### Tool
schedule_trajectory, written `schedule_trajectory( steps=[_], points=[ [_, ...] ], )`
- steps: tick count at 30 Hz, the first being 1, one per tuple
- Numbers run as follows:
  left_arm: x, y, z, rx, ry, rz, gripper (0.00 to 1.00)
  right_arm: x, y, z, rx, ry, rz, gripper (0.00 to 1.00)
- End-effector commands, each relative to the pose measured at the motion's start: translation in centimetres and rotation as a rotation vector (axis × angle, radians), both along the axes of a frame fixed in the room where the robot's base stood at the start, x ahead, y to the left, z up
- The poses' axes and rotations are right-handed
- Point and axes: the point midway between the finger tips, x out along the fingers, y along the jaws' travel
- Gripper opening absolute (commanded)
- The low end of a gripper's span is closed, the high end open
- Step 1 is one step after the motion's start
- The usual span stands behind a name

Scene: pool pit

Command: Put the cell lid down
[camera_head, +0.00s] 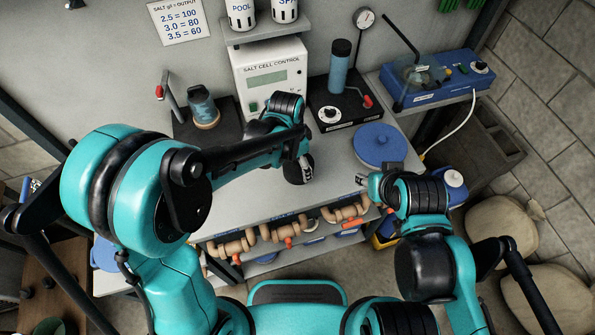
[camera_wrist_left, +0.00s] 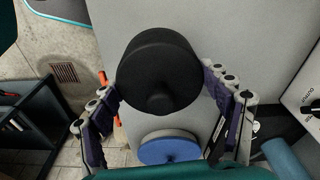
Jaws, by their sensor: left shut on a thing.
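My left gripper (camera_head: 298,170) hangs over the grey bench top, in front of the salt cell control box. In the left wrist view its two fingers stand on either side of a round black lid (camera_wrist_left: 158,72) with a small knob, and the gripper (camera_wrist_left: 165,95) is shut on it. In the head view the lid is mostly hidden by the gripper, and I cannot tell whether it touches the bench. My right gripper (camera_head: 366,182) is near the bench's front right edge; its finger opening is unclear.
A blue round disc (camera_head: 380,143) lies on the bench (camera_head: 335,180) to the right; it also shows in the left wrist view (camera_wrist_left: 170,150). The salt cell control box (camera_head: 270,70), a blue cylinder (camera_head: 338,72) and a clear blue vessel (camera_head: 203,106) stand behind. Pipes (camera_head: 285,232) run below the front edge.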

Motion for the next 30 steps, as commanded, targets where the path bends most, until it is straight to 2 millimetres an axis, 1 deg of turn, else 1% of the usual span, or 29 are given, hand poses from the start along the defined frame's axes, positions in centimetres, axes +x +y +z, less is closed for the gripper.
schedule_trajectory(
  steps=[5,9,11,18,23,24,25,26,30],
  points=[
    [0.3,0.3,-1.2,0.000,0.000,-0.001,0.49,0.0,0.0,-0.4,0.000,0.000,0.000,0.41],
    [0.3,0.3,-3.4,0.000,0.000,-0.001,0.49,0.0,0.0,-1.3,0.000,0.000,0.000,0.41],
    [0.3,0.3,-4.1,0.000,0.000,-0.001,0.49,0.0,0.0,-1.5,0.000,0.000,0.000,0.41],
    [0.2,0.3,-4.2,0.000,0.000,-0.001,0.48,0.0,0.0,-1.4,0.000,0.000,0.000,0.41],
    [0.2,0.3,-4.7,0.000,0.000,-0.001,0.48,0.0,0.0,-1.9,0.000,0.000,0.000,0.41],
    [0.2,0.3,-4.6,0.000,0.000,-0.001,0.86,0.0,0.0,-1.8,0.000,0.000,0.000,0.41],
    [0.2,0.3,-4.5,0.000,0.000,-0.001,0.94,0.0,0.0,-1.7,0.000,0.000,0.000,0.41],
    [0.2,0.3,-4.5,0.000,0.000,-0.001,0.98,0.0,0.0,-1.7,0.000,0.000,0.000,0.41],
    [0.2,0.3,-4.5,0.000,0.000,-0.001,0.98,0.0,0.0,-1.7,0.000,0.000,0.000,0.41]
  ],
)
